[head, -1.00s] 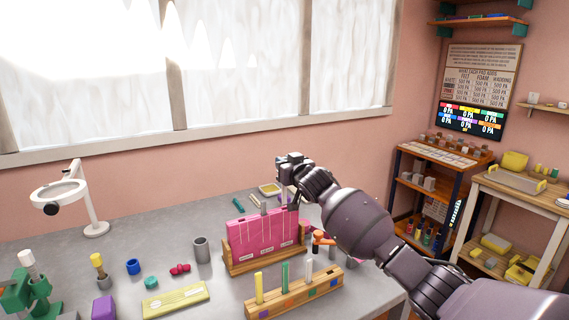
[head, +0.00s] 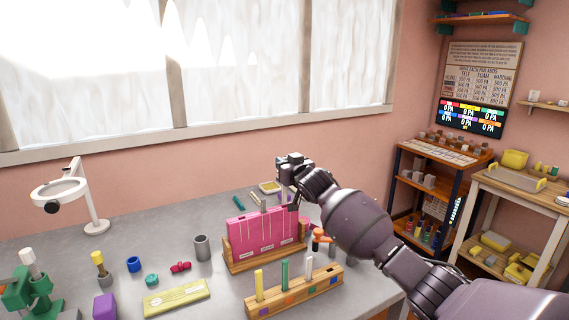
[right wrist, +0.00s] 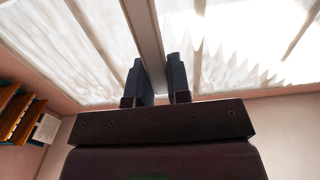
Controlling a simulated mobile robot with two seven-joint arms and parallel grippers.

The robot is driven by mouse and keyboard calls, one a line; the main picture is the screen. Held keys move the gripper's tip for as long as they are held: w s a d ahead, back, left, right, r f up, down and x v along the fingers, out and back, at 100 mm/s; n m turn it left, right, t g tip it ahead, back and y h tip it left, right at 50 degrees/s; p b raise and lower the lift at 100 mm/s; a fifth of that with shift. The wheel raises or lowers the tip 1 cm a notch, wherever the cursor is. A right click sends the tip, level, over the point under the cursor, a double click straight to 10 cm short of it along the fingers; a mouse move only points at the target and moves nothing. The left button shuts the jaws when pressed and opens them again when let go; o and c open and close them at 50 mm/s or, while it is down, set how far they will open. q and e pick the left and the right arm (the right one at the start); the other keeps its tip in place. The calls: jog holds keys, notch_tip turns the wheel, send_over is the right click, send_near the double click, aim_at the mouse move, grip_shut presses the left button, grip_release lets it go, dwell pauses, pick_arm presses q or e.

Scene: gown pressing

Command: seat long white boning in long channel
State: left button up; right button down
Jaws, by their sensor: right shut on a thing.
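A pink block (head: 264,234) stands upright in a wooden holder (head: 231,265) near the middle of the table. Thin pale channel lines run down its face, with small white labels below. My right gripper (head: 291,168) is above and behind the block's right part, shut on a pale strip that looks like the white boning. In the right wrist view a pale grey strip (right wrist: 146,35) runs between the two dark fingers of the gripper (right wrist: 164,80). In the head view the strip's lower end is hard to make out near the block's top. My left gripper is out of view.
In front, a wooden rack (head: 296,294) holds upright yellow, green and white strips. A grey cup (head: 202,248) stands left of the block, and an orange-topped tool (head: 320,236) stands right of it. A yellow case (head: 176,298) lies at the front left. A magnifier lamp (head: 95,226) stands far left.

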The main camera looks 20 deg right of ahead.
jog(key=shift+f+b, duration=0.4)
jog(key=shift+f, duration=0.95)
jog(key=shift+f+b, duration=0.45)
jog(key=shift+f, duration=0.8)
dwell(0.5)
